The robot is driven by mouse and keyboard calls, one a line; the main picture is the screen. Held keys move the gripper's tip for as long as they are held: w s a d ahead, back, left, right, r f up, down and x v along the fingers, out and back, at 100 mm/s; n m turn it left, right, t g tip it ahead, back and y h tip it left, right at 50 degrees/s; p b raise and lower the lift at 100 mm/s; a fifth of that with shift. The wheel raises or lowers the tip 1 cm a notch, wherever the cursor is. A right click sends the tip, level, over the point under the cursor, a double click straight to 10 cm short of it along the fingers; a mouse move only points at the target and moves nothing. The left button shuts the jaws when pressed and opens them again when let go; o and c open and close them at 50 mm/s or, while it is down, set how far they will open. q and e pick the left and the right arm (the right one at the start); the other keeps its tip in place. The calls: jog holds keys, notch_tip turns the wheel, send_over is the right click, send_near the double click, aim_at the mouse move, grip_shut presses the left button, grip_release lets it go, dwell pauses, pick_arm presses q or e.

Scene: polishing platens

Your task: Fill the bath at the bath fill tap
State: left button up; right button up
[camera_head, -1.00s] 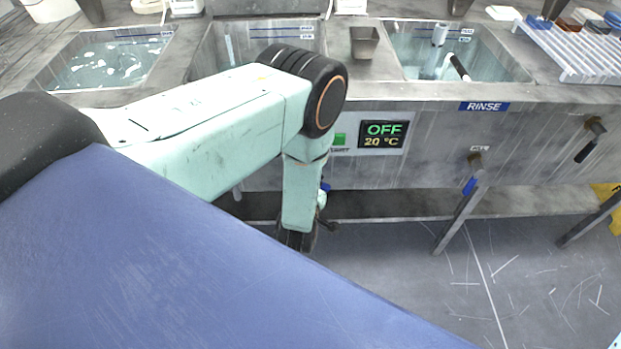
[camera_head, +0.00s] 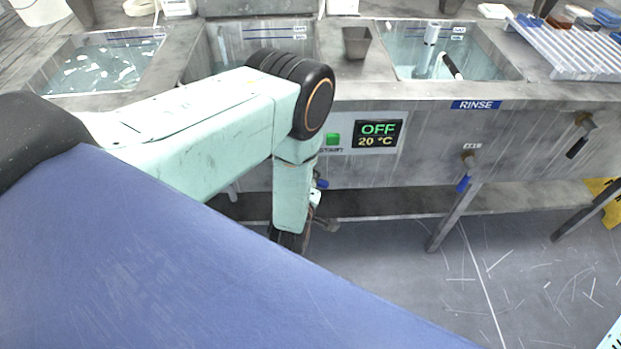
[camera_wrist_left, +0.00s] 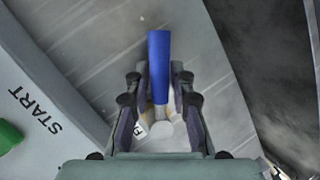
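The blue tap handle (camera_wrist_left: 159,68) stands between the fingers of my left gripper (camera_wrist_left: 162,85) in the left wrist view. The fingers are open on either side of it, with narrow gaps. A partly hidden label starting with F lies at the handle's base. In the head view a bit of blue handle (camera_head: 321,184) shows beside my left wrist, under the middle bath's front panel. My left gripper is mostly hidden there by my arm. The middle bath (camera_head: 262,32) has level marks on its back wall; my arm hides part of it, and its water level is unclear.
The panel display (camera_head: 379,134) reads OFF, 20 °C, with a green START button (camera_head: 333,139) beside it. The RINSE bath (camera_head: 445,62) at right has its own blue-handled tap (camera_head: 464,183). A black-handled tap (camera_head: 577,146) is farther right. A left bath (camera_head: 105,62) holds water.

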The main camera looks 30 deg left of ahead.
pick_arm(q)
jog(key=shift+o, duration=1.4)
jog(key=v, duration=1.2)
dwell(5.4)
